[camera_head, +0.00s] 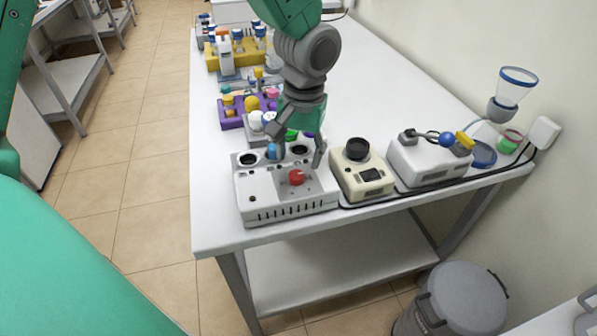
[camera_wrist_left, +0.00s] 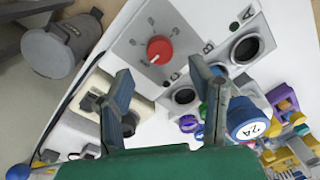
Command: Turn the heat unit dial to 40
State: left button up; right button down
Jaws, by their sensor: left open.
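The heat unit (camera_head: 254,196) is a white box at the front edge of the table, with a red dial (camera_head: 296,177) on its sloped front and two dark round wells on top. The wrist view shows the red dial (camera_wrist_left: 159,48) with small marks around it, too small to read. My left gripper (camera_head: 300,153) is open above the heat unit, pointing down, its fingers behind and above the dial. In the wrist view the left gripper's fingertips (camera_wrist_left: 163,82) are spread apart with nothing between them, and the dial lies beyond them. My right gripper is not in view.
A beige device with a black knob (camera_head: 357,150) and a white device (camera_head: 428,160) stand to the right. A blue-capped bottle (camera_wrist_left: 247,120) is close to one finger. A purple rack (camera_head: 232,121) and a yellow rack (camera_head: 212,60) stand behind. A grey bin (camera_head: 462,300) is below.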

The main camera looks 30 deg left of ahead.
aim_at(297, 174)
pick_arm(q)
jog(key=f, duration=0.4)
jog(key=shift+s+a, duration=0.1)
jog(key=shift+s, duration=0.15)
jog(key=shift+w+f, duration=0.1)
jog(key=shift+f, duration=0.45)
grip_shut()
